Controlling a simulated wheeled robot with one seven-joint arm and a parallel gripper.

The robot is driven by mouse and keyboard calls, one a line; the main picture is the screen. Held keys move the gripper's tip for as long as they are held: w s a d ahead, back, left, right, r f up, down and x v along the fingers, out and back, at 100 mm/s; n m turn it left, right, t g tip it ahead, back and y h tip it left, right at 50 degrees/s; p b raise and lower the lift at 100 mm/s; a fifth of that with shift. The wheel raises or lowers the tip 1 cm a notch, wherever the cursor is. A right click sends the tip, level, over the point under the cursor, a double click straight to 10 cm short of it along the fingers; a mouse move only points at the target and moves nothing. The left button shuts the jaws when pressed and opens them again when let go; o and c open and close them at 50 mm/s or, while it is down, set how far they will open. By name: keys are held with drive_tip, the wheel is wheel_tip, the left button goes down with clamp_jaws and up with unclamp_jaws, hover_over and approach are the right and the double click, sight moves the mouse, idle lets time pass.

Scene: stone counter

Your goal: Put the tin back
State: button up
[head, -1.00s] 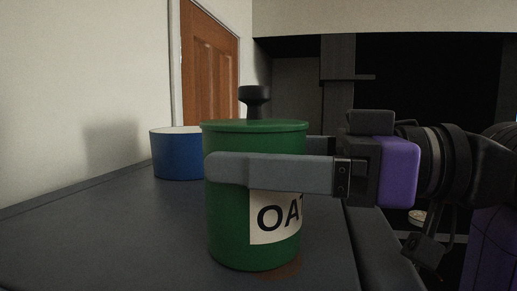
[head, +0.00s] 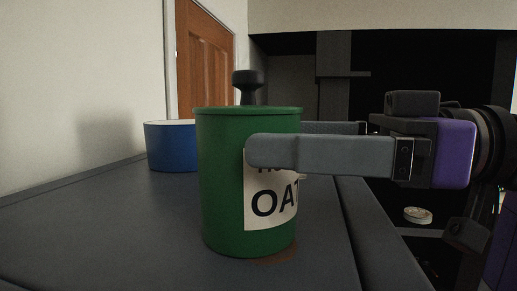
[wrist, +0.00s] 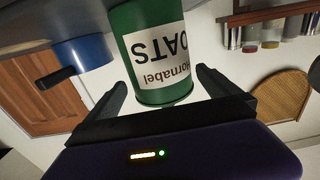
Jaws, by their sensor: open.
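The green tin (head: 222,185) with a white OATS label stands upright on the dark counter (head: 80,240). A reddish-brown patch (head: 277,256) shows on the counter at its base, partly covered by the tin. My gripper (head: 275,142) is open, coming from the right. Its near finger passes in front of the tin's right part, and the far finger is partly hidden behind the tin. In the wrist view the tin (wrist: 145,25) appears upside down, its lid end towards the palm, between the spread fingers of my gripper (wrist: 160,82). I cannot tell whether either finger touches it.
A blue pot (head: 170,148) stands behind the tin to the left; its dark handle (wrist: 55,77) shows in the wrist view. A black knob-topped thing (head: 248,82) rises behind the tin. A small round pale object (head: 418,215) lies lower right. The left counter is clear.

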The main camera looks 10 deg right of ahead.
drive_tip(key=b+v, duration=0.2)
drive_tip(key=v, duration=0.6)
drive_tip(key=shift+d, duration=0.1)
